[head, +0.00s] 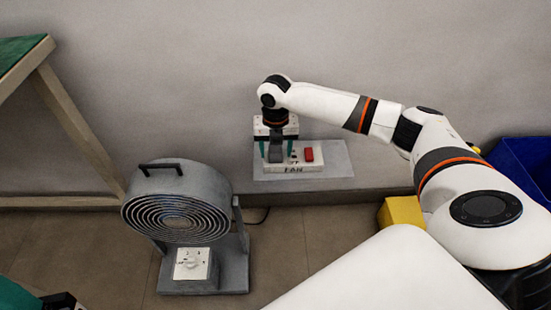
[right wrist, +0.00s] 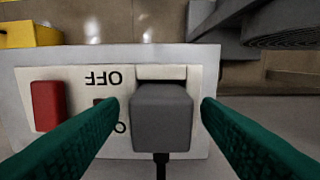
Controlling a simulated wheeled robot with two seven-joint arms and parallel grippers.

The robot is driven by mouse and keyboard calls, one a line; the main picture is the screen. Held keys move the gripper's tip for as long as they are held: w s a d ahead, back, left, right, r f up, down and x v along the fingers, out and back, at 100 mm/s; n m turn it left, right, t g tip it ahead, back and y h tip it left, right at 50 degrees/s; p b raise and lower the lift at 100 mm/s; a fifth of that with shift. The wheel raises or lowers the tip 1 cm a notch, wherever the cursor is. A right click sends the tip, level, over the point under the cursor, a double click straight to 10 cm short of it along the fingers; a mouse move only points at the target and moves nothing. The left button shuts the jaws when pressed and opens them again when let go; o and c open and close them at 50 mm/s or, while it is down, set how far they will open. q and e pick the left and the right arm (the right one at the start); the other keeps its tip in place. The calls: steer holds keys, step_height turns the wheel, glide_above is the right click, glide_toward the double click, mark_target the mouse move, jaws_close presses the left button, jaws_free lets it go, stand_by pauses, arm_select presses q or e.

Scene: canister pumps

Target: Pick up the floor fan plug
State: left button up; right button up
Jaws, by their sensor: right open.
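The floor fan plug (right wrist: 161,112) is a dark grey block with a black cord at its lower edge in the right wrist view. In the head view the plug (head: 275,155) shows between my right gripper's fingers. My right gripper (right wrist: 160,104) is open, with one green finger on each side of the plug and gaps on both sides. At the bottom left of the head view, a green and dark part (head: 62,301) seems to be my left gripper, mostly cut off.
A red switch (head: 308,155) stands beside the plug on the panel. The outlet rests on a grey ledge (head: 335,160) against the wall. A grey floor fan (head: 178,205) stands at left. A yellow block (head: 402,212) and a blue bin (head: 525,165) are at right.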

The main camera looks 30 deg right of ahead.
steer(key=shift+f, duration=0.4)
steer(key=shift+r, duration=0.1)
steer(key=c, duration=1.1)
steer(key=shift+o, duration=0.2)
steer(key=shift+r, duration=0.1)
